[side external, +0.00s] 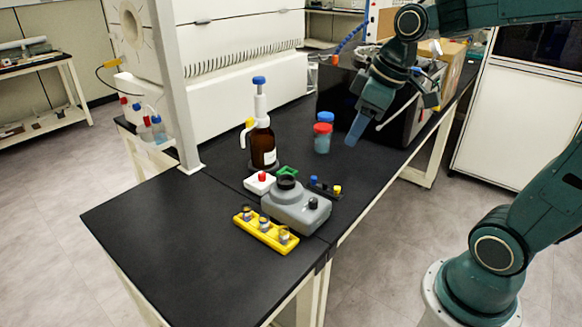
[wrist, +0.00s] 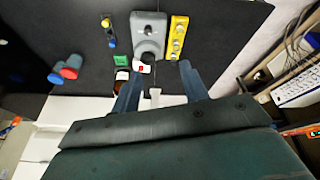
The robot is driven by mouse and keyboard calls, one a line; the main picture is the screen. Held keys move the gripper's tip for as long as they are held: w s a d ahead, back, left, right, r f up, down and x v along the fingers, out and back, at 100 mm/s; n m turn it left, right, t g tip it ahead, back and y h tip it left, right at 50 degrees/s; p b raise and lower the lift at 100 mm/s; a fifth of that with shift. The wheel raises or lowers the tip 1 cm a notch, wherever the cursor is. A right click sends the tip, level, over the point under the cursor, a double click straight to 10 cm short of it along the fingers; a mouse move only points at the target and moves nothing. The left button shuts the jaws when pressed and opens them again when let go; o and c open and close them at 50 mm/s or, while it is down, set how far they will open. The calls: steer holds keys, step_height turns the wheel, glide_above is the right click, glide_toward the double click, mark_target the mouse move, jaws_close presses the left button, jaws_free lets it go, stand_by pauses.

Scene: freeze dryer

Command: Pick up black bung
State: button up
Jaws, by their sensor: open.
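My gripper (side external: 354,136) is open and empty above the bench, behind and right of the rack. Its two fingers (wrist: 160,72) are spread in the wrist view.
The grey mixer (side external: 300,208) stands beside a yellow rack of vials (side external: 265,231). A white box with a red button (side external: 259,184), a green block (side external: 288,172), a brown bottle (side external: 262,148) and red- and blue-capped containers (side external: 322,142) are nearby. The bench's front left is clear.

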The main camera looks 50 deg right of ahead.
steer(key=w+d+f+n+y, duration=0.1)
steer(key=w+d+f+n, duration=0.1)
steer(key=w+d+f, duration=0.4)
steer(key=w+d+f+n+g+y, duration=0.1)
steer(key=w+d+f+n, duration=0.2)
steer(key=w+d+f, duration=0.3)
steer(key=d+f, duration=0.5)
steer(key=d, duration=0.4)
steer(key=shift+d+n+y, duration=0.15)
steer(key=shift+n+y, duration=0.15)
steer(key=shift+y, duration=0.1)
steer(key=shift+f, duration=0.1)
glide_above(325, 183)
steer(key=s+d, duration=0.2)
steer(key=shift+f, duration=3.9)
steer(key=shift+x, duration=2.6)
steer(key=shift+w, duration=0.15)
